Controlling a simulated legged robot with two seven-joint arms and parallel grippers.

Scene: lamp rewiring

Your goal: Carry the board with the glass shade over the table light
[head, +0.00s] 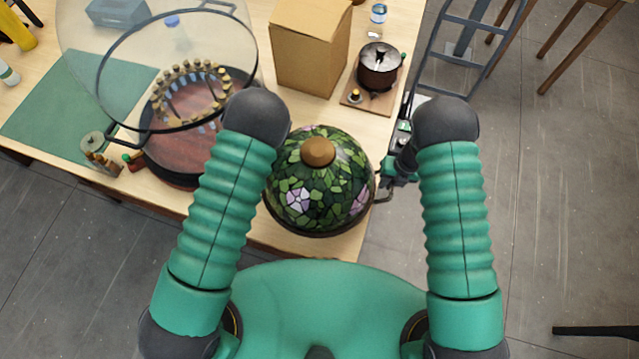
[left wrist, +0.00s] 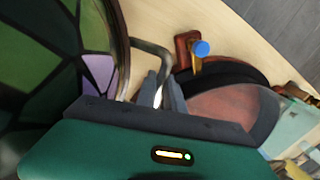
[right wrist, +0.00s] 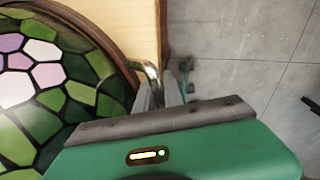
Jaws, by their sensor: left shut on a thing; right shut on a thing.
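The glass shade (head: 318,190) is a green and pink stained-glass dome with a brown knob, low in the middle of the head view. It sits upright on a dark round board, whose rim (head: 322,235) shows below it. My right gripper (head: 388,178) is shut on a metal handle at the board's right side; the right wrist view shows its fingers (right wrist: 160,95) at the handle. My left gripper (left wrist: 166,95) is shut on the opposite handle (left wrist: 150,55); my arm hides it in the head view. I cannot tell which object is the table light.
A brown round base (head: 190,125) with a ring of brass pieces and a clear cover stands left. A cardboard box (head: 312,45) and a small dark pot (head: 380,66) on a wooden board stand behind the shade. A grey ladder (head: 465,50) stands right of the table.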

